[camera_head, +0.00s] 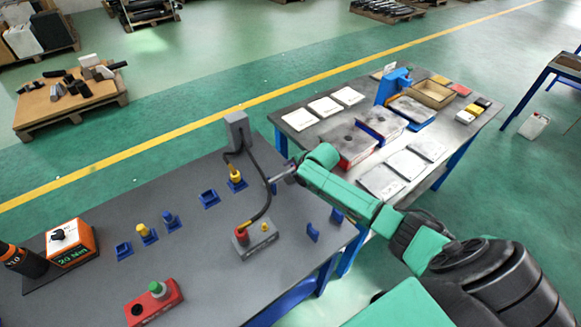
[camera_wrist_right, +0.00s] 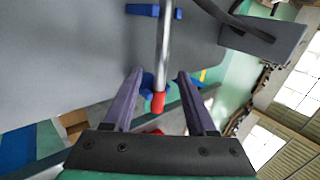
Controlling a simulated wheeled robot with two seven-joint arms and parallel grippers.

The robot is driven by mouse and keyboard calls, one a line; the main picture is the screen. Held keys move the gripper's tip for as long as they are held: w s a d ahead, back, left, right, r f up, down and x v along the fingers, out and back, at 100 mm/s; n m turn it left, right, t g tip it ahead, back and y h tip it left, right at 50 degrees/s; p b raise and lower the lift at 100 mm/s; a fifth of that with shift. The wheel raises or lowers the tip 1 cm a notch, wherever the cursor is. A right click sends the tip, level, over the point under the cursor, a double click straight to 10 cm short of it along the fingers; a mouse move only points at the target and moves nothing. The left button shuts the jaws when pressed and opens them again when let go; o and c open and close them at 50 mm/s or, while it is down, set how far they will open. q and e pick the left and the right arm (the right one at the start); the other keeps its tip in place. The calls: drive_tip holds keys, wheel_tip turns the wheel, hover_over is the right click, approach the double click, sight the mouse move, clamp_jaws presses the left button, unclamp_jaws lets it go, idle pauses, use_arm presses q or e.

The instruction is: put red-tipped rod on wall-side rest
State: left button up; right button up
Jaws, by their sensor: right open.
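In the right wrist view a shiny metal rod (camera_wrist_right: 166,45) with a red tip (camera_wrist_right: 158,102) runs from the top edge to between my fingers. One blue rest (camera_wrist_right: 150,11) shows beside the rod's upper part. More blue (camera_wrist_right: 147,80) shows around the rod near the red tip. My right gripper (camera_wrist_right: 158,75) is open, one finger on each side of the rod's red end, apart from it. In the head view the right gripper (camera_head: 279,179) is at the grey table's far right edge. I cannot make out the rod there. My left gripper is not in view.
The grey table (camera_head: 185,265) holds several blue rests, including a right-hand pair (camera_head: 312,233), a grey post (camera_head: 237,130) with a hanging black cable (camera_head: 265,165), a grey block (camera_head: 262,243), a red button box (camera_head: 155,303) and an orange box (camera_head: 70,243). A second table (camera_head: 290,120) stands behind.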

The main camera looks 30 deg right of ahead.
drive_tip(key=p+v, duration=0.3)
drive_tip(key=p, duration=0.1)
drive_tip(key=shift+s+r, duration=0.1)
drive_tip(key=v, duration=1.4)
drive_tip(key=shift+r, duration=0.2)
drive_tip(key=shift+s+f, duration=0.1)
drive_tip(key=shift+s, duration=0.1)
